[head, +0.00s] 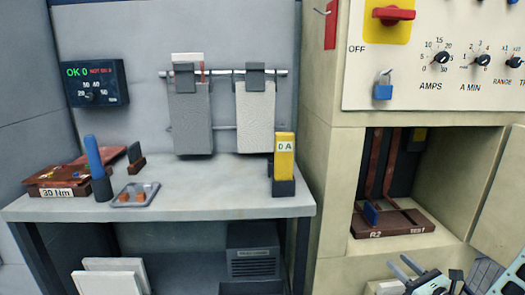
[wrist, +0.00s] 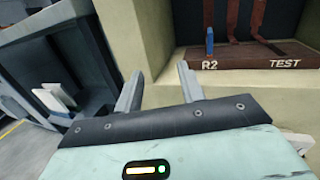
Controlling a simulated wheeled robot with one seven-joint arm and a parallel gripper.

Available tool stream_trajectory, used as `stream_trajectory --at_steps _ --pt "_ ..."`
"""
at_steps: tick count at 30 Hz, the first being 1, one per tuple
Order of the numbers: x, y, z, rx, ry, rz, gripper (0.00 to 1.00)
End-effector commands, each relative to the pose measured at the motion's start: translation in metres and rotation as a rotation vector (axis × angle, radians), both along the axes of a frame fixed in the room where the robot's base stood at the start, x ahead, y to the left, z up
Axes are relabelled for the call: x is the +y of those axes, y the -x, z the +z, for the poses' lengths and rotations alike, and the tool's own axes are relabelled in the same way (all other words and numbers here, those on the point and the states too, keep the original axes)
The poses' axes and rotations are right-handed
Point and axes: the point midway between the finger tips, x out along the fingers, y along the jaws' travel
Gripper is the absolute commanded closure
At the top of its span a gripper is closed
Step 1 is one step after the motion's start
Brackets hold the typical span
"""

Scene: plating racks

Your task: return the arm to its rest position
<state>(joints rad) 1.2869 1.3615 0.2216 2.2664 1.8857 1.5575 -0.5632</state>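My gripper (head: 408,268) is at the lower right of the head view, in front of the cream cabinet and below its open compartment. In the wrist view my gripper (wrist: 160,90) has its two grey fingers spread apart, with nothing between them. It is open and empty. The R2 TEST block (head: 393,222), a dark red base with upright copper-coloured bars, sits inside the compartment. It also shows in the wrist view (wrist: 262,60), beyond and to the right of the fingers. A small blue piece (wrist: 210,40) stands on it near the R2 label.
A grey bench (head: 215,192) at the left holds a blue-handled tool (head: 95,160), a small tray (head: 135,196) and a yellow meter (head: 284,157). Two grey plates hang from a rail (head: 223,73). The compartment door (head: 503,200) stands open at the right. A blue padlock (head: 382,90) hangs above.

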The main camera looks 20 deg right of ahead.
Motion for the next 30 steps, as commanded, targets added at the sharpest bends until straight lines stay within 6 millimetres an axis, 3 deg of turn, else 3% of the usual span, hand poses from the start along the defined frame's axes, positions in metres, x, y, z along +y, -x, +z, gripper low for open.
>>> stream_trajectory --at_steps 5,8,11,14,18,21,25,30 --pt "0.046 -0.022 0.036 -0.029 0.045 0.223 0.61" --pt "0.084 -0.033 0.061 -0.046 0.084 0.394 0.61" --pt "0.137 -0.037 0.093 -0.066 0.146 0.629 0.61" --pt "0.202 -0.028 0.126 -0.082 0.241 0.927 0.61" --pt "0.283 0.012 0.161 -0.104 0.424 1.355 0.61" --pt "0.324 0.049 0.178 -0.126 0.593 1.638 0.61" --pt "0.356 0.098 0.194 -0.173 0.864 1.965 0.61" --pt "0.371 0.145 0.212 -0.298 1.31 2.289 0.61"
